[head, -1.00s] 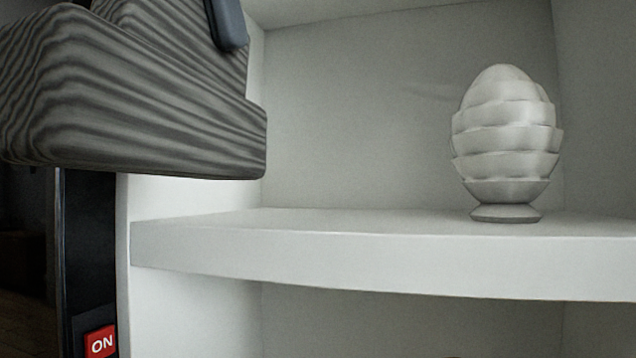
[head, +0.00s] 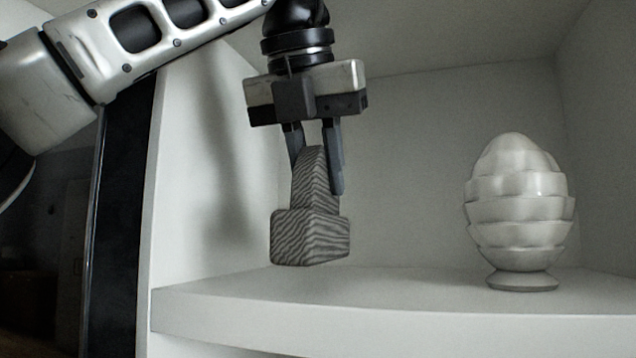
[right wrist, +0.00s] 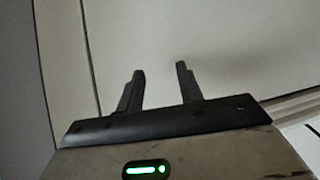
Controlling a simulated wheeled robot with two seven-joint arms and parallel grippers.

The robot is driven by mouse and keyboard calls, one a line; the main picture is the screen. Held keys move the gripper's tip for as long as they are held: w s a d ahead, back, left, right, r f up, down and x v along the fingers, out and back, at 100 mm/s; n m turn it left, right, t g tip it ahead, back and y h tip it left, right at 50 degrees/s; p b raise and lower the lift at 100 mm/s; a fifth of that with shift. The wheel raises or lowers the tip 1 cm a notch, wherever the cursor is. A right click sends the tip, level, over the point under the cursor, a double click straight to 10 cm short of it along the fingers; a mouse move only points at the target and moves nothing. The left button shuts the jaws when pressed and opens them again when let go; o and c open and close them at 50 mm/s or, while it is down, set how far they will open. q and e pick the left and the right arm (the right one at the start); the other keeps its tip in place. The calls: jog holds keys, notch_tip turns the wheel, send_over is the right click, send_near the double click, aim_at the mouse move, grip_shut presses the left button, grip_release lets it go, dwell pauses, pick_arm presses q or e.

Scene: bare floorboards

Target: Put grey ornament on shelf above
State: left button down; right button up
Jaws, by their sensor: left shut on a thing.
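The grey ornament (head: 310,238) has a dark wood-like grain, with a wide block base and a narrower upper part. My left gripper (head: 318,170) is shut on its upper part from above. The ornament hangs roughly upright over the left part of the white shelf (head: 400,302), and its base looks a little above the shelf surface. My right gripper (right wrist: 160,80) shows in the right wrist view with its two fingers apart and nothing between them.
A white layered egg-shaped ornament (head: 520,215) stands on a small foot on the right of the same shelf. The shelf's side wall (head: 200,190) is at the left. The shelf between the two ornaments is clear.

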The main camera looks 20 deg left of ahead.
aim_at(309, 149)
pick_arm(q)
jog(key=shift+s+a+f, duration=0.1)
jog(key=shift+f, duration=1.2)
jog(key=shift+f+b, duration=0.2)
jog(key=shift+b, duration=0.2)
jog(key=c, duration=1.3)
grip_release()
jog(key=shift+o, duration=0.2)
jog(key=shift+s+r+p, duration=0.1)
jog(key=shift+r+p, duration=0.2)
jog(key=shift+r, duration=0.25)
jog(key=v, duration=0.7)
jog(key=shift+f, duration=0.1)
